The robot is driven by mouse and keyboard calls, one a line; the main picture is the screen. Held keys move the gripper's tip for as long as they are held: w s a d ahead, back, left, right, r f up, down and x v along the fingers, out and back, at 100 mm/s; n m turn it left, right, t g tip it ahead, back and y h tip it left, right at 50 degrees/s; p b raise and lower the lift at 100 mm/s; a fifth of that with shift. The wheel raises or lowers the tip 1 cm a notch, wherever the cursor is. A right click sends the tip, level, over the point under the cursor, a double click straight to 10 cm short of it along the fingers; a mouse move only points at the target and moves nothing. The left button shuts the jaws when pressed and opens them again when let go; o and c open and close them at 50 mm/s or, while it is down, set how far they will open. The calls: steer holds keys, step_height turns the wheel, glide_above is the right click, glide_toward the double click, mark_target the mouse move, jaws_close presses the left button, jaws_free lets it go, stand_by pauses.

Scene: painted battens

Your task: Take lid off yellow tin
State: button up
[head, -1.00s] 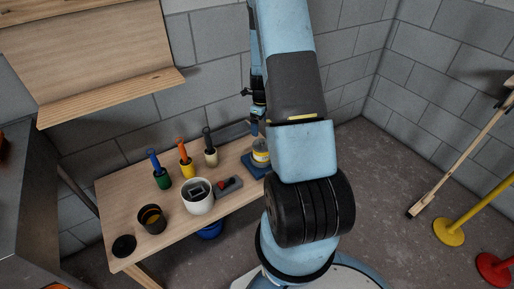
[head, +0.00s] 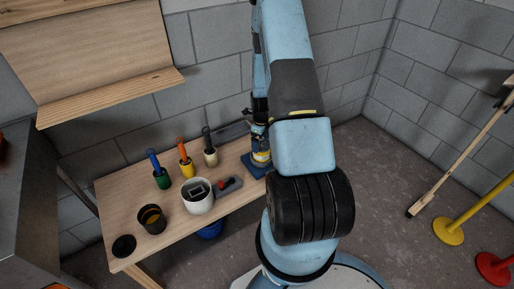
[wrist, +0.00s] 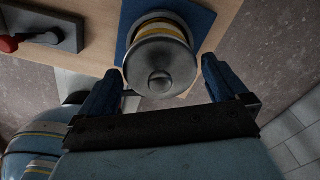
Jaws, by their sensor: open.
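The tin (head: 261,159), grey with a yellow and white band, stands on a blue mat (head: 251,168) at the right end of the workbench. In the wrist view its grey lid (wrist: 152,62) has a round knob (wrist: 160,84) on top and sits on the tin (wrist: 154,31). My gripper (wrist: 164,78) is open, with one blue finger on each side of the knob and a gap on both sides. In the head view my gripper (head: 259,138) is just above the tin and partly hides it.
On the bench (head: 228,203) are a grey block with a red knob (head: 230,186), a white pot (head: 198,203), an open dark tin (head: 152,226), a black disc (head: 123,246) and several handled tools in cups. A block wall (head: 205,95) stands behind.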

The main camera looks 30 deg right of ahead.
steer(key=shift+c, duration=0.3)
steer(key=c, duration=0.7)
steer(key=shift+o, duration=0.2)
steer(key=shift+r, duration=0.1)
